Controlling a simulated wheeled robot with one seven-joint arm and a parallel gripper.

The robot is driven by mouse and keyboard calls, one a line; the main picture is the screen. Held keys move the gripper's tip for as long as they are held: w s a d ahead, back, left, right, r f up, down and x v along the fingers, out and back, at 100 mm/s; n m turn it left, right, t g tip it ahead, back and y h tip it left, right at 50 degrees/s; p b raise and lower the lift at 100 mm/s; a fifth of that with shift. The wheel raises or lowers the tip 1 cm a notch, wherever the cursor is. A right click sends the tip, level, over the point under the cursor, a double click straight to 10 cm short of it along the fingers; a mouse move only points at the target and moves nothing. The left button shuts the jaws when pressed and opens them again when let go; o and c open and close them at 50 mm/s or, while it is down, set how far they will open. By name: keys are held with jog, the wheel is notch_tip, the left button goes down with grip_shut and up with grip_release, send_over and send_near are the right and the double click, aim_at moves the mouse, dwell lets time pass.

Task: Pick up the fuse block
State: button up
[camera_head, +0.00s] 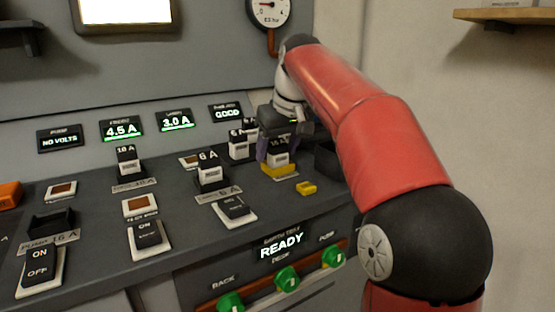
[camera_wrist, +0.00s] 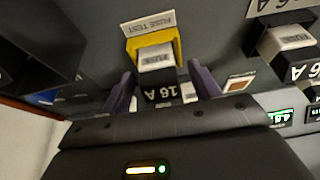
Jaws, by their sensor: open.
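The fuse block (camera_head: 278,158), black with a white label and marked 16 A, sits in the yellow fuse test holder (camera_head: 279,171) at the right of the sloping panel. In the wrist view the block (camera_wrist: 157,58) shows close up in the yellow holder (camera_wrist: 146,42), beside a FUSE TEST label. My gripper (camera_head: 279,150) is open above the block. Its two purple fingers stand on either side of the block in the wrist view (camera_wrist: 161,75), with gaps visible. Part of the block is hidden behind the gripper.
Other fuse blocks stand nearby, including a 10 A one (camera_head: 130,165) and a 6 A one (camera_head: 210,175). A dark empty-looking socket (camera_head: 50,222) labelled pump is at left. A dark box (camera_head: 327,160) stands right of my gripper. The pump display (camera_head: 60,139) reads NO VOLTS.

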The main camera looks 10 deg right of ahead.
aim_at(277, 143)
jog(key=shift+c, duration=0.4)
jog(key=c, duration=1.1)
notch_tip(277, 143, up, 9)
jog(key=shift+w+f+p, duration=0.1)
jog(key=shift+w+p, duration=0.05)
jog(key=shift+p, duration=0.5)
jog(key=shift+r, duration=0.55)
